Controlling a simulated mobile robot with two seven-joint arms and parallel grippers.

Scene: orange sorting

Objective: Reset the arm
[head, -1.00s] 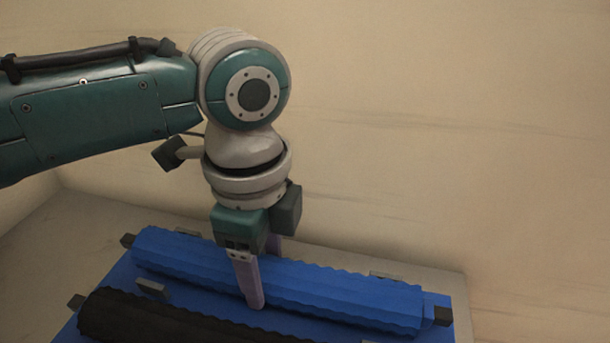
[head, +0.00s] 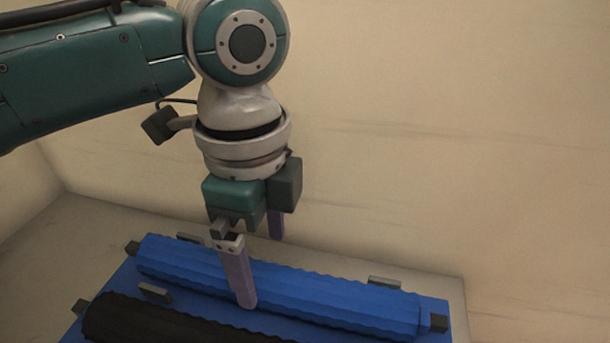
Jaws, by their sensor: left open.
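My left gripper (head: 261,265) hangs down from the arm that comes in from the left in the head view. Its two purple fingers are apart, so it is open and empty. The near finger shows in front of a long blue ridged roller (head: 330,298), and the far finger ends above and behind it. I cannot tell whether the near finger touches the roller. My right gripper is not in view.
A black ridged roller (head: 150,322) lies in front of the blue one. Both sit on a blue base (head: 120,283) on a pale surface (head: 60,255). Small grey blocks (head: 155,292) stand beside the rollers. A plain beige wall (head: 450,130) rises behind.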

